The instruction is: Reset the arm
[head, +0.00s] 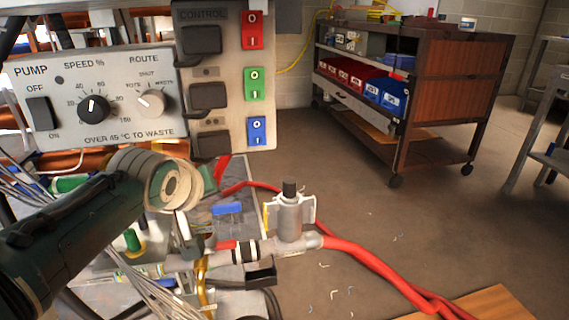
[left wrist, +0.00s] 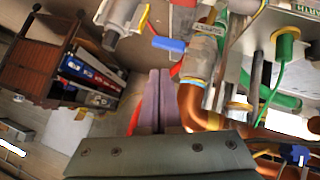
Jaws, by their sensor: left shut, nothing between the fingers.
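My left arm comes in from the left in the head view, dark green with a pale round wrist joint. The left gripper is mostly hidden behind the wrist there. In the left wrist view the left gripper (left wrist: 157,98) shows two purple-grey fingers lying together, shut with nothing between them. They sit beside a copper pipe (left wrist: 190,100) and a blue lever (left wrist: 168,44); whether they touch anything I cannot tell. The blue lever also shows in the head view (head: 227,208), right of my wrist. My right gripper is in neither view.
A pump panel (head: 120,122) and a control panel with coloured switches (head: 228,120) stand close behind my arm. A grey valve body (head: 289,217) with a red hose (head: 365,262) lies to the right. A wooden cart (head: 455,85) stands farther back. The floor between is mostly open.

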